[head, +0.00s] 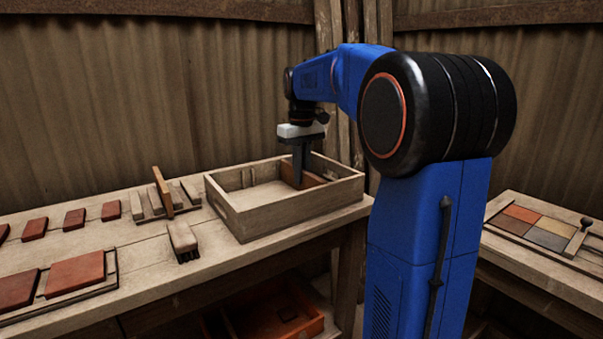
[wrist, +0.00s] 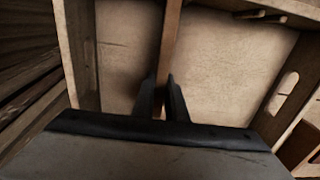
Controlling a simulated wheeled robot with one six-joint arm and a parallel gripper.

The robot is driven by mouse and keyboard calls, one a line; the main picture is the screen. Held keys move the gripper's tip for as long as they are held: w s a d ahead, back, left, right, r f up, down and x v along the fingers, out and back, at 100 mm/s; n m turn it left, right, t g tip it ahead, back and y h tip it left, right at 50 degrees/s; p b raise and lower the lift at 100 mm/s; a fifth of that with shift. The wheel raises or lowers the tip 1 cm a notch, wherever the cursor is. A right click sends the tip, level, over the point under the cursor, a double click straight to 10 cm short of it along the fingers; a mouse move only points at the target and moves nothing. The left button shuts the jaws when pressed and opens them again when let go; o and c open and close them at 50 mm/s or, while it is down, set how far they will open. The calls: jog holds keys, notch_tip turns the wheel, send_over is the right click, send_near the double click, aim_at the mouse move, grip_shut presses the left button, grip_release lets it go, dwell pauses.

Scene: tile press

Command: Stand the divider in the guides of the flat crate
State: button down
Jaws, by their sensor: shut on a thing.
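The flat crate (head: 240,222) is a shallow open wooden box on the bench; its pale floor and walls also show in the wrist view (wrist: 292,92). My gripper (head: 299,178) points down inside it, toward the right side. The gripper's dark fingers (wrist: 161,95) are shut on the brown divider (wrist: 170,45), one on each side. The divider stands on edge in the crate and also shows in the head view (head: 313,180). Guide strips (head: 248,178) show on the crate's back wall. Whether the divider's ends sit in guides is hidden.
Left of the crate are a slotted wooden rack (head: 148,207) with an upright board (head: 162,188), a brush (head: 183,240) and several red tiles (head: 75,219). An orange bin (head: 270,322) is below the bench. A tile tray (head: 530,226) lies at right.

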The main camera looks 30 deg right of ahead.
jog(key=c, duration=1.8)
grip_release()
jog(key=shift+o, duration=0.2)
notch_tip(320, 180, up, 12)
jog(key=shift+r, duration=0.15)
